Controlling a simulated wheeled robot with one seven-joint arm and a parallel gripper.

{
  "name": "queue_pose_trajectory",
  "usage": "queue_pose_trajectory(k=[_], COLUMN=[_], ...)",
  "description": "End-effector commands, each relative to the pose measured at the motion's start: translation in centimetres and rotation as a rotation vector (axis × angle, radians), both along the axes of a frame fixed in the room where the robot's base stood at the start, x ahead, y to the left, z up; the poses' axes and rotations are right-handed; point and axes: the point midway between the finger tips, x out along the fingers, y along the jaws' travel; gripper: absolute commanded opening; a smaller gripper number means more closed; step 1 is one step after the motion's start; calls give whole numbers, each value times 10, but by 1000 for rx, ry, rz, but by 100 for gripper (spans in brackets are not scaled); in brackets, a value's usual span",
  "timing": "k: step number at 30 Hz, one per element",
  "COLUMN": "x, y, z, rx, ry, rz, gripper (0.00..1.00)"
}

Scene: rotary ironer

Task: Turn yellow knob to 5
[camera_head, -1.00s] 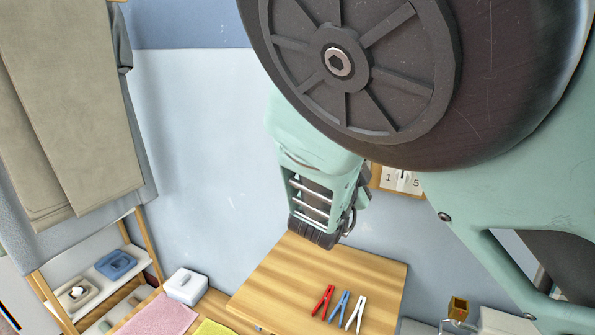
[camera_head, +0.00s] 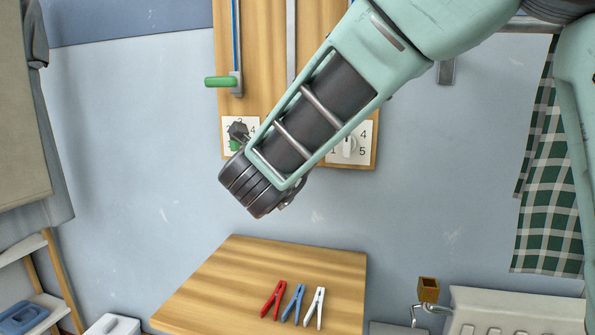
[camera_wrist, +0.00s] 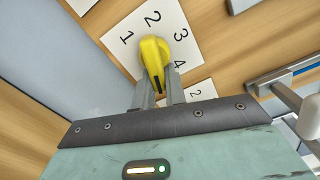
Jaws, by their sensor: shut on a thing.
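The yellow knob (camera_wrist: 152,50) sits on a white dial plate (camera_wrist: 117,22) in the wrist view, with 1, 2, 3 and 4 visible around it. Its long grip with a dark mark points down in that view, past the 4. No 5 is visible there; my fingers cover that part of the plate. My gripper (camera_wrist: 159,88) is shut on the knob's grip, one finger on each side. In the head view the left dial plate (camera_head: 227,123) is partly covered by my gripper, and the yellow knob cannot be made out.
A white knob (camera_head: 348,147) is on the plate to the right. A green handle (camera_head: 220,81) sticks out above on the wooden panel (camera_head: 262,40). Below are a wooden table (camera_head: 225,285) and red, blue and white clothespins. A checked cloth (camera_head: 550,200) hangs right.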

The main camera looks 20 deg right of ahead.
Motion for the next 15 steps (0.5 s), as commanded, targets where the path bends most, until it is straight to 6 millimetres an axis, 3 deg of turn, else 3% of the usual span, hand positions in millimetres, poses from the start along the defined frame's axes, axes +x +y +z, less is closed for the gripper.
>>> queue_pose_trajectory(k=[1,15], x=[1,2], y=[4,6], z=[-7,-3], rx=[29,167], ry=[-23,-125], rz=[11,14], gripper=[0,0])
